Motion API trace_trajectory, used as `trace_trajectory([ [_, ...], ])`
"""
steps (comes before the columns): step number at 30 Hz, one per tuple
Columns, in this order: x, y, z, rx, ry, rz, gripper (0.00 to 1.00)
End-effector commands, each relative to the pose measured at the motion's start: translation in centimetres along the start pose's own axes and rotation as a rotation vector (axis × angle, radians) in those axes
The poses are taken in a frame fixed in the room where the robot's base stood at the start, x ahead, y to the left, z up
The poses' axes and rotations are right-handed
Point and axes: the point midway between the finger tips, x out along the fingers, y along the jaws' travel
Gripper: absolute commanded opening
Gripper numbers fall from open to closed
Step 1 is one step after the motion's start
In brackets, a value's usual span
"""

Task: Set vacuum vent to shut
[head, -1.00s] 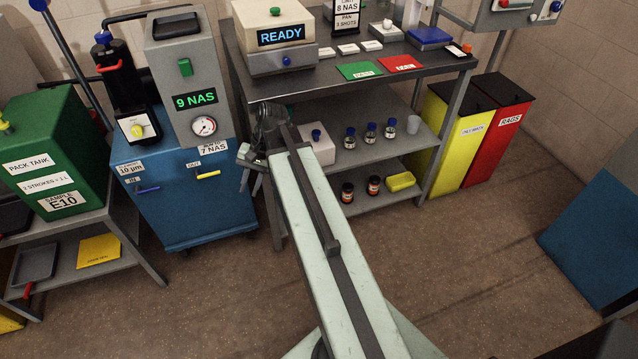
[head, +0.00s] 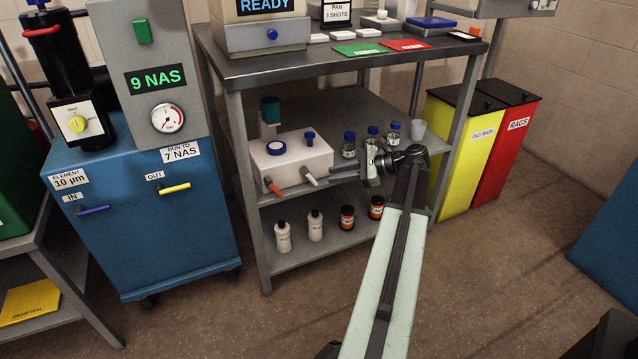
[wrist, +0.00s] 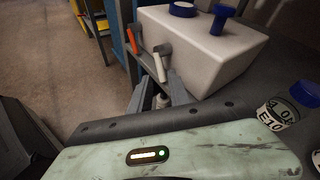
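A white box (head: 292,165) stands on the middle shelf of the steel bench. Its front carries an orange lever (head: 272,186) and a pale grey-white lever (head: 310,177), both tilted. No readable label says which one is the vacuum vent. In the wrist view the orange lever (wrist: 133,40) and the pale lever (wrist: 159,62) hang side by side on the box (wrist: 205,45). My gripper (head: 338,175) is just right of the pale lever, pointing left at it. In the wrist view my gripper's fingers (wrist: 160,92) are apart, just below the pale lever's end; contact cannot be told.
Several blue-capped bottles (head: 372,137) stand behind my gripper on the same shelf. White and orange-brown bottles (head: 315,225) stand on the lower shelf. A blue filter cart (head: 150,225) is at the left, yellow and red bins (head: 500,150) at the right. The floor in front is clear.

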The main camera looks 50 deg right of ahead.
Motion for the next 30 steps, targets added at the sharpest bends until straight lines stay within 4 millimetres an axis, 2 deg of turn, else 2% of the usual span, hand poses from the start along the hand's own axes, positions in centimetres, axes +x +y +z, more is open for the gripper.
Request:
trace_trajectory([
  [6,4.1,0.2,-0.4,0.000,0.001,0.000,0.22],
  [12,6.1,0.0,-0.3,0.000,0.002,-0.002,0.22],
  [20,6.2,-0.1,-0.2,0.000,0.003,-0.004,0.22],
  [23,6.2,-0.1,-0.2,0.000,0.003,-0.004,0.00],
  [30,5.9,-0.1,-0.2,-0.001,0.008,-0.007,0.00],
])
